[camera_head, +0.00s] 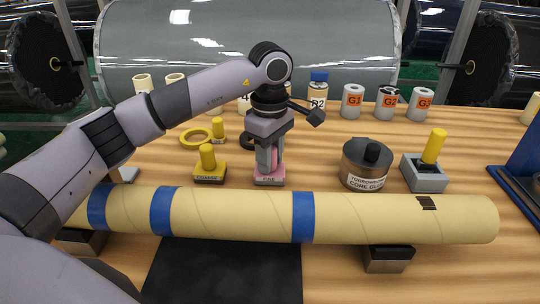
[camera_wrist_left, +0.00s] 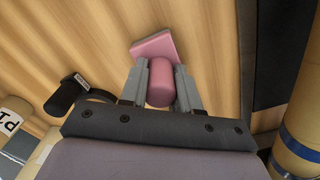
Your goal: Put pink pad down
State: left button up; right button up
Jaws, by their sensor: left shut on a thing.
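The pink pad (camera_head: 269,181) has a flat pink base labelled "FINE" and an upright pink handle. It is in the middle of the table in the head view, just behind the long tan roll. My left gripper (camera_head: 269,158) points down over it, its fingers shut around the handle. In the left wrist view the pink pad (camera_wrist_left: 155,50) shows its square base beyond the fingertips, with the handle between the gripper fingers (camera_wrist_left: 161,82). I cannot tell whether the base touches the table. My right gripper is not in view.
The tan roll (camera_head: 400,218) with blue bands lies on dark supports in front. A yellow-handled "COARSE" pad (camera_head: 209,168) stands left of the pink pad. A core glue pot (camera_head: 366,165) and a grey block with a yellow handle (camera_head: 428,165) stand right. Labelled cans (camera_head: 352,101) line the back.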

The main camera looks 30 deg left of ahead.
pick_arm(q)
jog(key=shift+f, duration=0.15)
jog(key=o, duration=0.9)
jog(key=shift+o, duration=0.2)
notch_tip(320, 180, up, 12)
jog(key=shift+r+p, duration=0.25)
jog(key=shift+p, duration=0.25)
